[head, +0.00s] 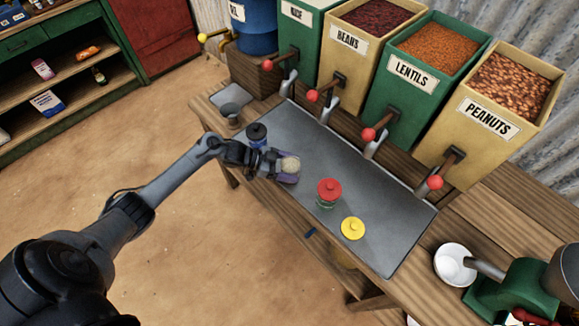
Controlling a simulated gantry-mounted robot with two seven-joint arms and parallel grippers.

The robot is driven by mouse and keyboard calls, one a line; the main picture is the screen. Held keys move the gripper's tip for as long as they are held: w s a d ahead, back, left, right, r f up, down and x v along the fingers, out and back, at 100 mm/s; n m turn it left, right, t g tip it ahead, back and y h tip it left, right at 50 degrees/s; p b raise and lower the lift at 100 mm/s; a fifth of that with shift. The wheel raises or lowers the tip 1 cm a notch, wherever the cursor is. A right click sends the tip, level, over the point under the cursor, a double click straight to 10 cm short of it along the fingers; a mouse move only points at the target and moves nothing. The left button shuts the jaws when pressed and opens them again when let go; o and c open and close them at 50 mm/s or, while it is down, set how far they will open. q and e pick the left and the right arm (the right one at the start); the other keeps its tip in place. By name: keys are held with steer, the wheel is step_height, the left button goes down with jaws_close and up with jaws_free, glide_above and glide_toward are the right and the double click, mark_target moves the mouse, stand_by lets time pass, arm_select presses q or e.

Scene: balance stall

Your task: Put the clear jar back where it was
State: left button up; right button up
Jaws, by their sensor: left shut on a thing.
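The clear jar (290,163) shows as a round, pale top at the end of my left arm. My left gripper (288,173) is shut on it, over the left-middle part of the grey counter mat (300,128). The gripper hides most of the jar's side, and I cannot tell whether its base touches the mat. A blue jar with a black lid (257,132) stands just behind the gripper. A jar with a red lid (328,188) and a jar with a yellow lid (353,228) stand to the right. My right gripper is out of view.
Bins of beans (352,45), lentils (415,75) and peanuts (490,110) line the back, their red-knobbed levers reaching over the mat. A small grey cup (229,116) stands at the left end. A white bowl (454,262) and green grinder (510,292) are at right.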

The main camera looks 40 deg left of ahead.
arm_select(q)
steer(key=o, duration=1.4)
steer(key=shift+o, duration=0.2)
steer(key=shift+r, duration=0.2)
steer(key=shift+s+a, duration=0.2)
steer(key=shift+a, duration=0.05)
steer(key=p+v, duration=0.1)
steer(key=v, duration=1)
steer(key=shift+r, duration=0.15)
steer(key=shift+s, duration=0.15)
